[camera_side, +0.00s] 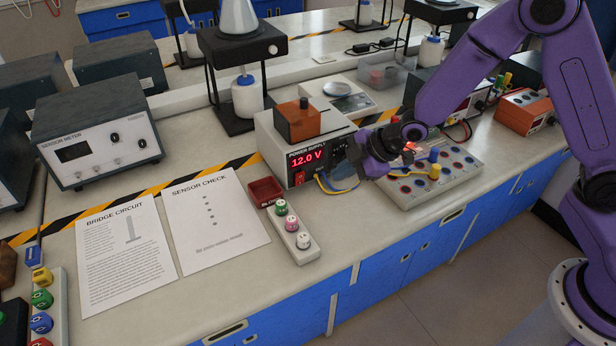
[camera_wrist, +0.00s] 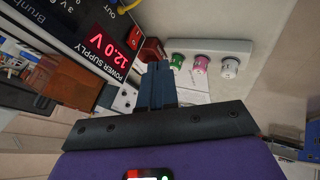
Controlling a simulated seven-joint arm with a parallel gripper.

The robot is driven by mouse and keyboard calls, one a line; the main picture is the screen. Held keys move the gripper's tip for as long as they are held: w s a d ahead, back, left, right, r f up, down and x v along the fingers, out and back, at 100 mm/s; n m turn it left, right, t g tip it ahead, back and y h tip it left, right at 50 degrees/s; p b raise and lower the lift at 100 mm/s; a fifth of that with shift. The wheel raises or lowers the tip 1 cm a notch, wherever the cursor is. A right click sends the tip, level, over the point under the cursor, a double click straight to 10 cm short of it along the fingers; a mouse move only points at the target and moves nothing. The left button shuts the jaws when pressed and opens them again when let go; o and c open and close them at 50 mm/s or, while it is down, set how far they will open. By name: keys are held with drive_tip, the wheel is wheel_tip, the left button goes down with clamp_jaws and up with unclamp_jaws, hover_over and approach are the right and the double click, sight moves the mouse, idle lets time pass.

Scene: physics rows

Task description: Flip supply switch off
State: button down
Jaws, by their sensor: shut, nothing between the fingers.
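The power supply (camera_side: 278,160) is a light box with a black front panel and a lit red display (camera_side: 307,158) reading 12.0 V. Its red supply switch (camera_side: 299,178) sits low on the left of the panel; I cannot tell its position. In the wrist view the display (camera_wrist: 110,47) is large, and the red switch (camera_wrist: 135,37) shows near the panel's end. My gripper (camera_side: 358,150) is in front of the right part of the panel. In the wrist view its dark fingers (camera_wrist: 158,72) are together and empty, apart from the switch. Contact with the panel cannot be seen.
A red tray (camera_side: 265,191) and a strip with green, pink and white knobs (camera_side: 291,228) lie in front of the supply. Blue and yellow wires (camera_side: 340,184) loop before the panel. A component board (camera_side: 430,180) stands right. Papers (camera_side: 215,220) lie left.

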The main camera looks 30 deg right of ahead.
sight(297, 178)
drive_tip(key=x, duration=0.9)
drive_tip(key=shift+w+a+f, duration=0.1)
drive_tip(key=shift+w+f, duration=0.05)
drive_tip(key=shift+f, duration=0.15)
drive_tip(key=shift+w+a, duration=0.1)
drive_tip(key=shift+w, duration=0.9)
drive_tip(key=shift+w+r, duration=0.2)
drive_tip(key=shift+w, duration=0.85)
drive_tip(key=shift+w+r, duration=0.1)
drive_tip(key=shift+w, duration=0.2)
drive_tip(key=shift+r, duration=0.1)
drive_tip(key=shift+r, duration=0.7)
